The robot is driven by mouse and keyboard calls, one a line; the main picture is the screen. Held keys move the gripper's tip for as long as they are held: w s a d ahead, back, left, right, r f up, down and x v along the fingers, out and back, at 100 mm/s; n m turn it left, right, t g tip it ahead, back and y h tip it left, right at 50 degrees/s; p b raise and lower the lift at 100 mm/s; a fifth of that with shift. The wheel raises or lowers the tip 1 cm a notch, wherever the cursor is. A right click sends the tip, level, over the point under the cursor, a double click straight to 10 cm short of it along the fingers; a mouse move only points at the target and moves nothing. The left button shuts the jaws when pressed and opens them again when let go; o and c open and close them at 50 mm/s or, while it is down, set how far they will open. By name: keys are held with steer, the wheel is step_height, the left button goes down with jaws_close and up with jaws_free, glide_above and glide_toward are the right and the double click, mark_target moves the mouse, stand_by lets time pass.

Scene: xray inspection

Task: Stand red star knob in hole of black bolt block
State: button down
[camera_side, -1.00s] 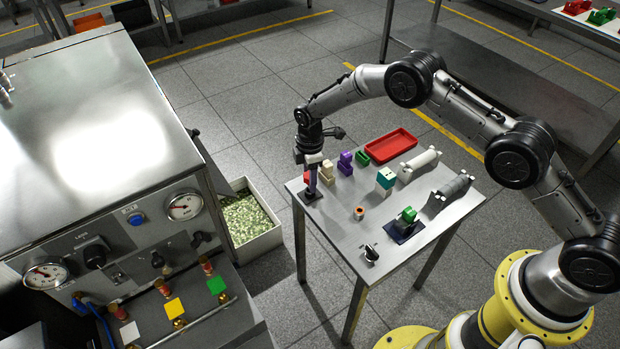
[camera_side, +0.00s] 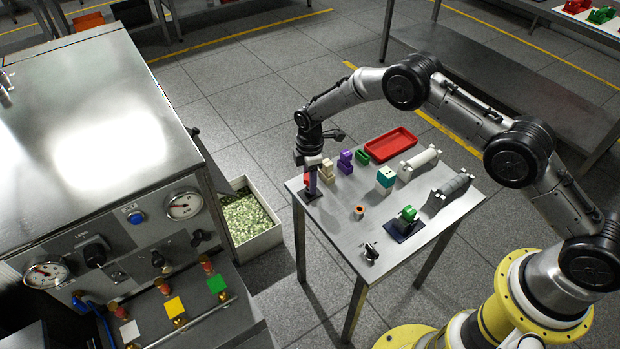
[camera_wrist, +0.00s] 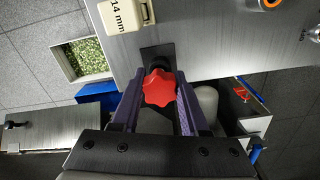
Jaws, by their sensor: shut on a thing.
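The red star knob (camera_wrist: 160,88) is between the purple fingers of my gripper (camera_wrist: 158,112) in the wrist view, and the gripper is shut on it. The black bolt block (camera_wrist: 151,53) is a dark square on the table just beyond the knob, partly hidden by it. In the side view my gripper (camera_side: 312,184) is low over the black block (camera_side: 311,196) at the table's left corner. A bit of red knob (camera_side: 306,179) shows beside the fingers. The knob's lower end and the hole are hidden, so I cannot tell whether it is inside.
Beige blocks (camera_side: 327,172), purple blocks (camera_side: 345,162) and a green block (camera_side: 362,157) stand close by on the steel table (camera_side: 335,212). A red tray (camera_side: 391,146) is behind them. A white-teal block (camera_side: 385,178) stands further right. The table's left edge is close.

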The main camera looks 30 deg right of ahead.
steer(key=shift+f, duration=0.3)
steer(key=shift+c, duration=1.7)
jaws_free()
steer(key=shift+f, duration=0.1)
step_height(320, 180, up, 14)
